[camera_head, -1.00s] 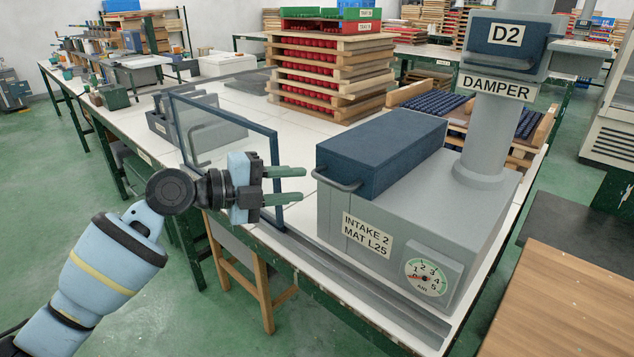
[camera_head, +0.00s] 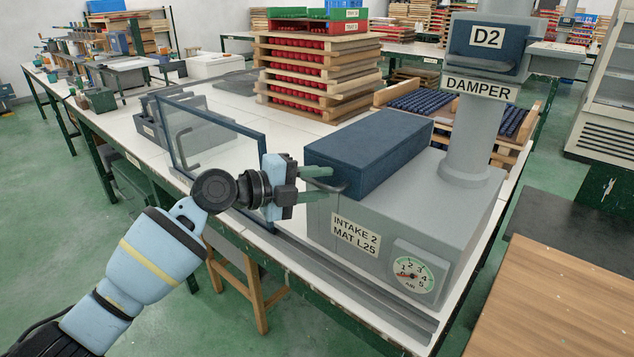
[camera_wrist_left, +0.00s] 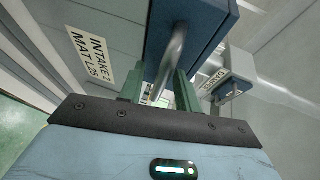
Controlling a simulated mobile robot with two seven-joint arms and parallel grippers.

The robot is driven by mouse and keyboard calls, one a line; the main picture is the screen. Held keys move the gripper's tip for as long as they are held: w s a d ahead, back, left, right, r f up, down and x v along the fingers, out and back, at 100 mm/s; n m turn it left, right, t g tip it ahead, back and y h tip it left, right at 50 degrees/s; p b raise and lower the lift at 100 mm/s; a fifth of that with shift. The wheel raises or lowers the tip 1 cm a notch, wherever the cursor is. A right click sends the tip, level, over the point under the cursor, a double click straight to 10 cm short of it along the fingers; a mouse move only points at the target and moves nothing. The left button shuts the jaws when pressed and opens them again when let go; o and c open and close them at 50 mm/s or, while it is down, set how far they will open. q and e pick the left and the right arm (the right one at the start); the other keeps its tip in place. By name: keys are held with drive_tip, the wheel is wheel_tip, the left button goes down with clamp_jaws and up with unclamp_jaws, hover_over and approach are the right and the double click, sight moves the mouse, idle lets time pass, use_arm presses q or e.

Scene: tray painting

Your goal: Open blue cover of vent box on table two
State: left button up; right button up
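The grey vent box (camera_head: 325,228) labelled "INTAKE 2 MAT L25" stands on the table, with its dark blue cover (camera_head: 375,140) lying shut on top. The cover has a curved grey handle (camera_wrist_left: 176,48) at its left end. My left gripper (camera_head: 328,183) is at this handle, its green fingers open and apart. In the left wrist view, the handle bar runs between the two fingers (camera_wrist_left: 160,82), and the cover (camera_wrist_left: 205,25) is just beyond. Contact between fingers and handle cannot be told. In the head view, the fingers partly hide the handle. My right gripper is not in view.
A damper column (camera_head: 470,130) with a blue "D2" box rises behind the vent box. A framed clear panel (camera_head: 215,140) stands left of it. Stacked wooden trays (camera_head: 318,75) and a tray of dark blue parts (camera_head: 425,100) are behind. A grey rail runs along the table's front edge.

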use_arm(q)
clamp_jaws()
idle(0.3)
drive_tip(key=shift+r, duration=0.2)
drive_tip(key=w+d+r+p, duration=0.1)
drive_tip(key=r+p, duration=0.1)
drive_tip(key=r, duration=0.5)
drive_tip(key=w+d+r+g+y+p, duration=0.1)
drive_tip(key=r+p, duration=0.2)
drive_tip(key=r, duration=0.5)
drive_tip(key=w+d+r+n+y+p, duration=0.1)
drive_tip(key=w+r+p, duration=0.1)
drive_tip(key=r, duration=0.5)
drive_tip(key=shift+r+g+p, duration=0.35)
drive_tip(key=shift+g+p, duration=0.05)
drive_tip(key=shift+p, duration=0.1)
